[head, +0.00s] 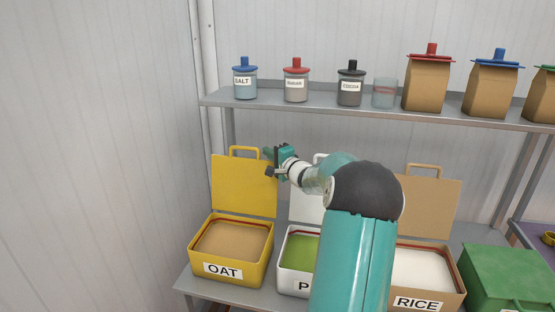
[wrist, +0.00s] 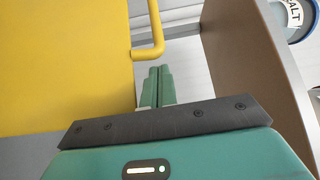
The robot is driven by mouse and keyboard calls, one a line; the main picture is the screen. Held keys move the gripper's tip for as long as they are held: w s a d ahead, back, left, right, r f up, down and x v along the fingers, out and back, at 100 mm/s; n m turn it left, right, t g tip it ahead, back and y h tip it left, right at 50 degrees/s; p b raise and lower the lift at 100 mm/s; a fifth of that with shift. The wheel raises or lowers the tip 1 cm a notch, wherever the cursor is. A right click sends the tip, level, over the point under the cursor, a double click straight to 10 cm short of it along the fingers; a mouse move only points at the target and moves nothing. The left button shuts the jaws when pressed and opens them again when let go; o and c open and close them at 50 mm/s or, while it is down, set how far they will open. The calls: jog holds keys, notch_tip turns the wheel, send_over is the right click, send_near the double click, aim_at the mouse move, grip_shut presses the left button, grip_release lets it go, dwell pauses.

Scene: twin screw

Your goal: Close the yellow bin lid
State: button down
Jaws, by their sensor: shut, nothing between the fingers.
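The yellow bin (head: 227,268), labelled OAT, stands at the left end of the lower shelf with tan contents showing. Its yellow lid (head: 243,187) stands upright at the back of the bin, open, with a loop handle (head: 245,150) on its top edge. In the wrist view the lid (wrist: 60,65) fills the left side and the handle (wrist: 150,48) bends just beyond my fingertips. My gripper (head: 269,155) is shut and empty, near the lid's upper right corner. In the wrist view my gripper (wrist: 160,72) points at the handle's end; whether they touch is unclear.
A white bin (head: 296,262) with green contents and a brown RICE bin (head: 425,278) stand to the right, lids open. A green bin (head: 510,280) is farther right. The upper shelf (head: 300,106) above holds jars and brown canisters.

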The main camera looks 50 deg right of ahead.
jog(key=shift+x, duration=0.85)
jog(key=shift+s+a, duration=0.1)
jog(key=shift+a, duration=0.1)
